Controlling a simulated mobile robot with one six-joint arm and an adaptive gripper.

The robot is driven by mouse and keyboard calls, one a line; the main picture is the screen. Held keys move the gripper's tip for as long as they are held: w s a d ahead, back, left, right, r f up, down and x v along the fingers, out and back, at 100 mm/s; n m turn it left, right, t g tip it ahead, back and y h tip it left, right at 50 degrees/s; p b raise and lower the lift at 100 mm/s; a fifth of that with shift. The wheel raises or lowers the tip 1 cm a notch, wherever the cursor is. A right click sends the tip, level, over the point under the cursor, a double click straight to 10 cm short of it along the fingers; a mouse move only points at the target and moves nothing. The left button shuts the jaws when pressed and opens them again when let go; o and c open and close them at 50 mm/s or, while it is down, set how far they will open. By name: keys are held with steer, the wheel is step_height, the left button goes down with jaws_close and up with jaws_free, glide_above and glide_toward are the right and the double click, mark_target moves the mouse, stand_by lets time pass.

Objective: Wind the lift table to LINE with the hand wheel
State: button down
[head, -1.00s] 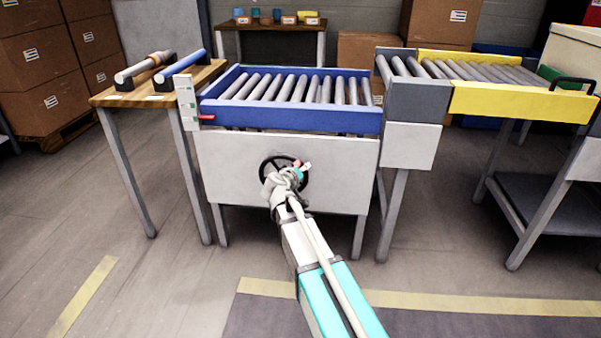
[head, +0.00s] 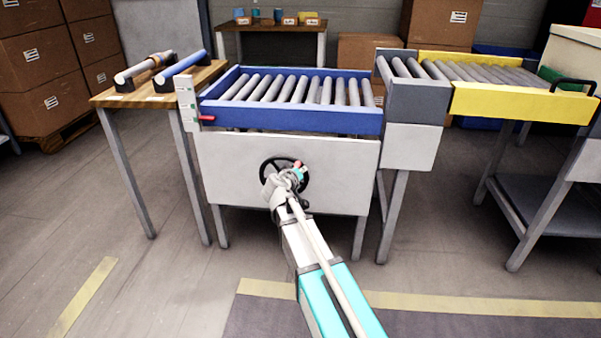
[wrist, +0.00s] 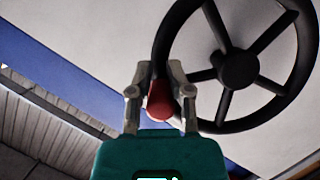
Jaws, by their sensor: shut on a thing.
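The lift table has a blue frame (head: 290,119) with grey rollers and a pale front panel (head: 345,165). The black spoked hand wheel (head: 270,163) is on that panel; it shows large in the wrist view (wrist: 237,68). My gripper (wrist: 159,85) is shut on the wheel's red knob (wrist: 160,105) at the rim. In the head view my arm hides part of the wheel. A pale scale plate (head: 185,103) stands at the table's left end, with a red pointer (head: 207,118) beside it. Its marks are too small to read.
A wooden bench (head: 110,98) with rods on it stands at the left. A grey roller section (head: 418,98) and a yellow-sided conveyor (head: 520,105) stand at the right. The floor in front is clear.

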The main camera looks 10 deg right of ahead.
steer(key=shift+d, duration=0.25)
steer(key=c, duration=1.3)
jaws_free()
steer(key=shift+s+r, duration=0.1)
steer(key=shift+r, duration=0.05)
steer(key=o, duration=0.8)
steer(key=shift+a, duration=0.3)
